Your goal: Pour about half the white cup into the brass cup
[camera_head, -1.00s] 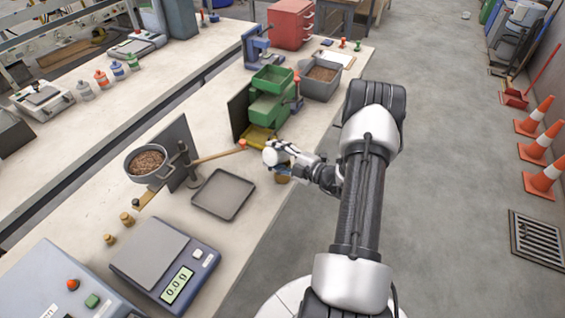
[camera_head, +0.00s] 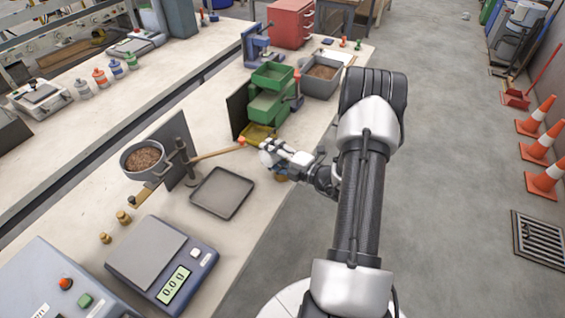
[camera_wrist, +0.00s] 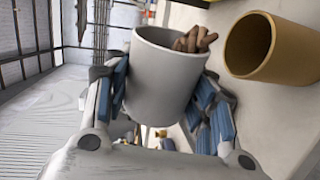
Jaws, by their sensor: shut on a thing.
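My gripper (camera_wrist: 160,92) is shut on the white cup (camera_wrist: 163,66), with blue finger pads on both sides of it in the wrist view. Brown pellets show at the cup's mouth, heaped towards the side nearer the brass cup. The brass cup (camera_wrist: 275,48) stands on the bench beside it, apart from it in that view; the visible part of its inside looks empty. In the head view my gripper (camera_head: 274,157) is over the bench's right edge, and the brass cup (camera_head: 281,178) is mostly hidden below it.
A dark tray (camera_head: 222,193) lies left of my gripper. A green hopper unit (camera_head: 268,100) with a yellow tray (camera_head: 257,134) stands behind. A pellet bowl (camera_head: 143,158) on a stand and a scale (camera_head: 163,262) are farther left.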

